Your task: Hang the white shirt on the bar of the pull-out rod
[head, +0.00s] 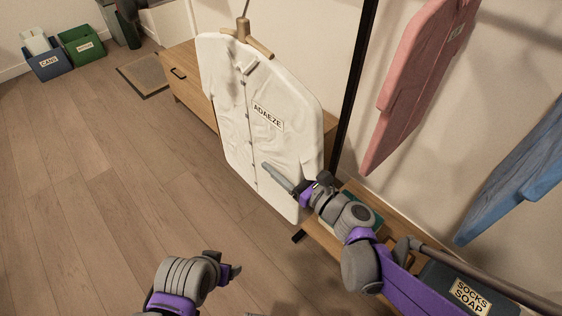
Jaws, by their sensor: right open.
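The white shirt (235,110), labelled ADAEZE, hangs upright on a wooden hanger (256,46). The hanger's hook runs up to the top edge of the view, and what it hangs from is out of view. My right gripper (298,182) is open in front of the shirt's lower right part; I cannot tell whether it touches the cloth. My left gripper (232,270) is low in the middle, over the floor and apart from the shirt; its jaws are not clear. A grey-brown rod (490,288) crosses the lower right; I cannot tell whether it is the pull-out rod.
A black upright post (354,85) stands right of the shirt. A pink garment (415,80) and a blue garment (515,185) hang at right. A dark SOCKS SOAP box (445,280) is at lower right. A wooden drawer unit (185,80) stands behind the shirt.

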